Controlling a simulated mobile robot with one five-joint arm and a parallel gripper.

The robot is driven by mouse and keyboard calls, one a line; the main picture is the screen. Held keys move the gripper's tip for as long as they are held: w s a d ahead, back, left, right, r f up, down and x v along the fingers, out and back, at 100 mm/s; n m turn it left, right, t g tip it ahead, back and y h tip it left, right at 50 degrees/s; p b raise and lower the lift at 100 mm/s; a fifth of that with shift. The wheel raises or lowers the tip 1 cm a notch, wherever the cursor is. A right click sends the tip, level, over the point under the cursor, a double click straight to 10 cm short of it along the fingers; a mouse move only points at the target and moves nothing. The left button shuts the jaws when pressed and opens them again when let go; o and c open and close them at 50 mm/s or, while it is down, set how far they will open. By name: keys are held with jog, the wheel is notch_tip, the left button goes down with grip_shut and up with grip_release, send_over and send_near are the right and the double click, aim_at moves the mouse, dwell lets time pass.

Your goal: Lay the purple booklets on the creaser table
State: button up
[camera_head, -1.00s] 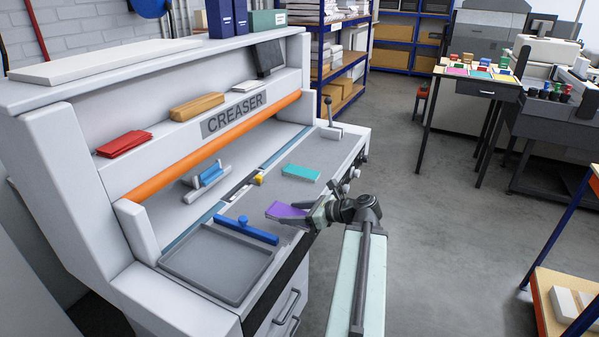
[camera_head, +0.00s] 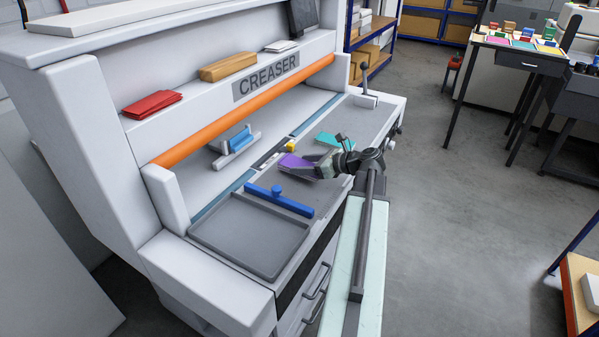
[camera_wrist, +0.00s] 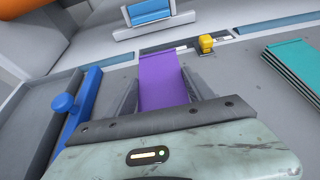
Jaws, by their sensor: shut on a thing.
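A purple booklet (camera_head: 296,161) is held between the fingers of my gripper (camera_head: 312,170), over the grey bed of the creaser table (camera_head: 330,196). In the wrist view the purple booklet (camera_wrist: 162,82) lies between the two fingers (camera_wrist: 158,98) and points toward the back of the bed. My gripper is shut on it. I cannot tell whether the booklet touches the bed. A teal stack (camera_head: 328,139) lies on the bed just beyond my gripper, and it also shows at the right of the wrist view (camera_wrist: 294,68).
A blue bar with a knob (camera_head: 280,199) lies left of my gripper, beside an empty grey tray (camera_head: 250,238). A yellow block (camera_head: 290,146) sits near the rule behind the booklet. An orange roller (camera_head: 250,108) spans the machine. Red booklets (camera_head: 152,103) rest on its ledge.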

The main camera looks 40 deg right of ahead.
notch_tip(320, 180, down, 2)
jog(key=shift+f+b, duration=0.2)
jog(key=shift+b, duration=0.35)
jog(key=shift+w+a+r, duration=0.1)
jog(key=shift+r, duration=0.1)
jog(key=shift+a+f, duration=0.1)
jog(key=shift+f, duration=0.05)
jog(key=o, duration=1.5)
jog(key=shift+c, duration=0.2)
jog(key=shift+r+p, duration=0.35)
jog(key=shift+p, duration=0.05)
jog(key=p+v, duration=0.2)
jog(key=v, duration=0.4)
jog(key=p+v, duration=0.2)
jog(key=v, duration=0.4)
jog(key=shift+f, duration=0.25)
